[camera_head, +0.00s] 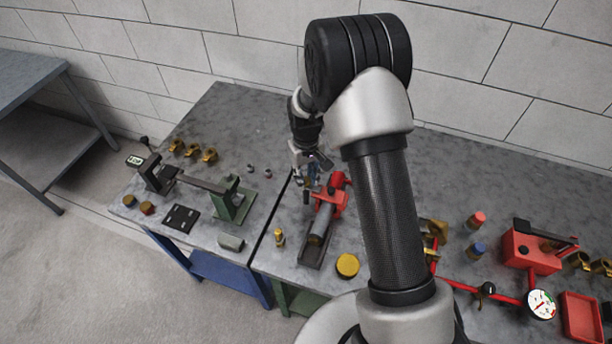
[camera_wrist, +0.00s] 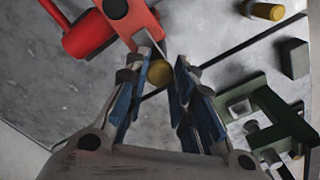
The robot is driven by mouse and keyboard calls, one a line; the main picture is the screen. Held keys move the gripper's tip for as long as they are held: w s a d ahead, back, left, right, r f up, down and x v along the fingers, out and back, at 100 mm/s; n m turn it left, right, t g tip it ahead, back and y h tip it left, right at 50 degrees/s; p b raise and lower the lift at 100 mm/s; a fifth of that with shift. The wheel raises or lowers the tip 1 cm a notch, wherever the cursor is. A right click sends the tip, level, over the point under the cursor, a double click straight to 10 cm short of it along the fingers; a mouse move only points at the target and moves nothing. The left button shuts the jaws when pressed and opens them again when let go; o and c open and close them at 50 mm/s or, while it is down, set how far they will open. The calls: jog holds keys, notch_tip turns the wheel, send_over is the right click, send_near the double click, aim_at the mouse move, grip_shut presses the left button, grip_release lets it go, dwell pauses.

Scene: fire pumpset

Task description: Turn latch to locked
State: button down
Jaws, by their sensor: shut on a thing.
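The knob sits close to the red fixture's bracket (camera_wrist: 128,14), near a thin light strip. I take the knob to be part of the latch, but the frames do not show its locked or unlocked position. In the head view the fingers hide the knob.
A green fixture (camera_head: 235,203) with a long bar stands to the left, and it also shows in the wrist view (camera_wrist: 262,122). A small brass piece (camera_head: 279,237) and a yellow disc (camera_head: 347,265) lie near the front edge. A red pump with a gauge (camera_head: 542,304) stands right.

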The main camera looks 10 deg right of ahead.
aim_at(306, 179)
jog(key=c, duration=1.3)
grip_release()
jog(key=shift+c, duration=0.2)
notch_tip(306, 179, up, 12)
